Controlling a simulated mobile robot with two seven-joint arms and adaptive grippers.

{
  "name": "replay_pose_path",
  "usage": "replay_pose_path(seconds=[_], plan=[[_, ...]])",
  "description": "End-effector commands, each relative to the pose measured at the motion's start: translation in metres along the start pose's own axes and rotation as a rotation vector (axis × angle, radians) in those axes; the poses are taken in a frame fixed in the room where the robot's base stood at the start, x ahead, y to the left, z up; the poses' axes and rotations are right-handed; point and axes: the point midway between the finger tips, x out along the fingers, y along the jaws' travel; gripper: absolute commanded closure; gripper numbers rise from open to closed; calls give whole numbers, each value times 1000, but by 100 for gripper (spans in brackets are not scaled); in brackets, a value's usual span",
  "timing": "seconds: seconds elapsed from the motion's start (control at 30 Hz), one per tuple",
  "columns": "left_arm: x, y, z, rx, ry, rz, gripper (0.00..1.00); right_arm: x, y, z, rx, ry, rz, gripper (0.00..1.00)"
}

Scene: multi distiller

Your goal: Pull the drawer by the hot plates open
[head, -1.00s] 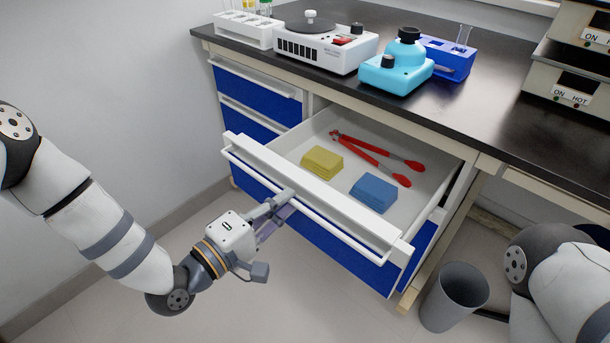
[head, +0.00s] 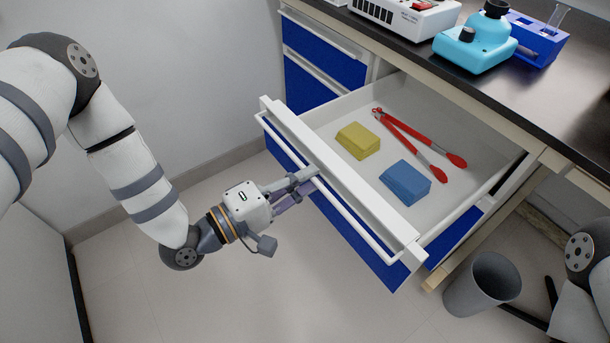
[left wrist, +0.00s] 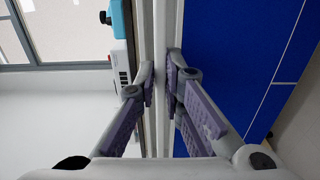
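The drawer (head: 340,178) is pulled well out from under the dark counter, with a white front rail, blue front panel and white inside. A yellow sponge-like block (head: 358,141), a similar blue block (head: 405,183) and red tongs (head: 412,142) lie in it. My left gripper (head: 312,180) is at the white handle bar (head: 355,224), near its middle. In the left wrist view, its fingers (left wrist: 164,82) stand on either side of the bar (left wrist: 161,120) and close on it. My right gripper is out of view; only part of my right arm shows at the right edge.
Closed blue drawers (head: 318,95) stand left of the open one. On the counter (head: 560,100) are a white device (head: 405,15), a turquoise device (head: 475,45) and a blue tube rack (head: 540,40). A grey bin (head: 483,284) stands at lower right. Floor before the drawer is clear.

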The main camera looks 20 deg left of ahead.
Motion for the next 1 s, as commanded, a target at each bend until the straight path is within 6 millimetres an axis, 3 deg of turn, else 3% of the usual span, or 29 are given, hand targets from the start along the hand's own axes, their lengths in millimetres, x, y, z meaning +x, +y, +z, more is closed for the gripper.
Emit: replay_pose_path(seconds=[0.07,0.4,0.8,1.0], plan=[[0,0,0,1,0,1,72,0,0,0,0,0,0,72],[-5,-1,0,1,0,-2,72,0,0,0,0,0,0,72],[-101,-1,-1,1,3,-3,72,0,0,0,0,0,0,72],[-120,0,0,0,1,0,72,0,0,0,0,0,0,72]])
